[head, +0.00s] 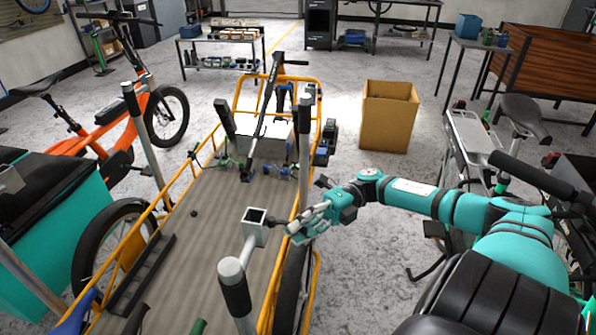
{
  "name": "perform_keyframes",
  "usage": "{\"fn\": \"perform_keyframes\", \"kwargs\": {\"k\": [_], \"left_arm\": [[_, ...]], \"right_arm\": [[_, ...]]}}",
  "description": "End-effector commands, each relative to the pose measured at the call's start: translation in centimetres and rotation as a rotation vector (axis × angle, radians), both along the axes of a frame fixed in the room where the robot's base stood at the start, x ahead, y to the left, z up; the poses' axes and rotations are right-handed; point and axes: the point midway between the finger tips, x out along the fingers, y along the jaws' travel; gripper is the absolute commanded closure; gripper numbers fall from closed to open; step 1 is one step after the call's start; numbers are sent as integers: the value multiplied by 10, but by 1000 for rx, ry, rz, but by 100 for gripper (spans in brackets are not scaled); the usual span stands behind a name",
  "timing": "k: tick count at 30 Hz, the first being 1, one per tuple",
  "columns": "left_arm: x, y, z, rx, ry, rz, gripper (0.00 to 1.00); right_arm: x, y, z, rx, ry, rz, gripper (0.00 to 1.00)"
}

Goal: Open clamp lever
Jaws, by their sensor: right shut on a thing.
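A grey square clamp head (255,226) sits on a pale post above the cargo bike's ribbed deck. A short dark clamp lever (277,223) sticks out from its right side. My right gripper (292,230) comes in from the right and is shut on the lever's outer end. The fingers cover that end, so its exact tilt is hard to tell. My left gripper is not in view.
The cargo bike's yellow side rail (305,290) runs just below my right gripper. Grey posts with black sleeves (235,285) stand close by. A cardboard box (389,115) stands on the floor behind. An orange bike (115,140) is at left.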

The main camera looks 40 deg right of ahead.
Motion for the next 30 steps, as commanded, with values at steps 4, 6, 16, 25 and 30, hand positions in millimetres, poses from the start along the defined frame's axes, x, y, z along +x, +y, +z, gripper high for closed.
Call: {"fn": "perform_keyframes", "kwargs": {"k": [4,6,16,25,30], "left_arm": [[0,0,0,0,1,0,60],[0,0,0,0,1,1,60],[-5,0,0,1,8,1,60],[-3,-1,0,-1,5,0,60],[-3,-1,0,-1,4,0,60]], "right_arm": [[1,-1,1,0,-3,-3,73],[1,0,1,0,-2,-2,64],[0,-2,0,0,-1,-2,60],[-4,-49,0,-3,-1,-7,60],[-8,-86,1,-1,-3,-7,60]]}}
